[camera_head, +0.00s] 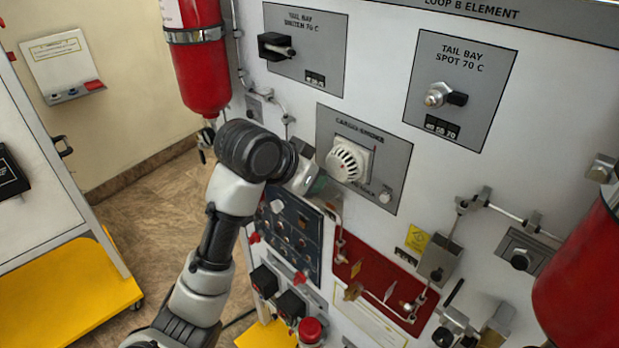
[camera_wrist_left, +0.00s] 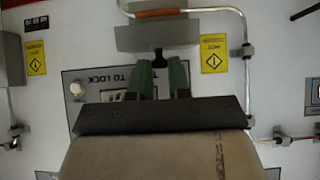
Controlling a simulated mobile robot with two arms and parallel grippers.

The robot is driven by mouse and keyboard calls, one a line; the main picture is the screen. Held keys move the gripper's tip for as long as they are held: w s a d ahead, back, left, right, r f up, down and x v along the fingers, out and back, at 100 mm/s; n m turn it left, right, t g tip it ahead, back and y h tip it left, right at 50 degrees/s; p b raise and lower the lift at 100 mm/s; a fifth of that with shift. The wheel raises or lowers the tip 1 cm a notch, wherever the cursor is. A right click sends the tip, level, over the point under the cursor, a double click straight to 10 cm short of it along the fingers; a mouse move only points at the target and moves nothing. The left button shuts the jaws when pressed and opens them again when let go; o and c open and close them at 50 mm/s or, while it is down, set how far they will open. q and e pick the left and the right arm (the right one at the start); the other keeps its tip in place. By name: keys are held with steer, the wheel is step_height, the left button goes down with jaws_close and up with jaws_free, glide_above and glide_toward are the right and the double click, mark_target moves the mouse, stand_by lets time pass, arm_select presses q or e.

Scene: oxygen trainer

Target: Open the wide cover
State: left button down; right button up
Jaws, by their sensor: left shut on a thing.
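My left gripper (camera_head: 318,184) reaches in front of the white wall panel, just below and left of the cargo smoke detector (camera_head: 348,160). In the left wrist view its two green fingers (camera_wrist_left: 162,82) are close together, with a small black part (camera_wrist_left: 158,58) between their tips, below a grey box (camera_wrist_left: 158,34). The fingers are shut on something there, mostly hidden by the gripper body. A grey plate with lettering that includes LOCK (camera_wrist_left: 98,79) lies behind the fingers. I cannot make out for certain which part is the wide cover. My right gripper is not in view.
A dark blue switch panel (camera_head: 293,243) and a red plate (camera_head: 365,262) are below the gripper. Red cylinders hang at the upper left (camera_head: 200,65) and lower right (camera_head: 585,275). Thin pipes run along the wall. Open floor (camera_head: 150,215) is at the left.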

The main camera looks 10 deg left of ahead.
arm_select(q)
steer(key=c, duration=1.1)
jaws_free()
steer(key=shift+c, duration=0.2)
steer(key=shift+o, duration=0.2)
steer(key=s+a+r+t+h+b, duration=0.1)
steer(key=s+a+t+h+b, duration=0.15)
steer(key=s+a, duration=0.6)
steer(key=w+f+n+g+y+b, duration=0.1)
steer(key=w+f, duration=0.3)
steer(key=f, duration=1.2)
steer(key=w+f+n+y+b, duration=0.2)
steer(key=w+f+n+b, duration=0.1)
steer(key=f, duration=1.3)
steer(key=shift+w+a+n+g+b, duration=0.4)
steer(key=shift+w+n, duration=0.25)
steer(key=shift+n, duration=0.15)
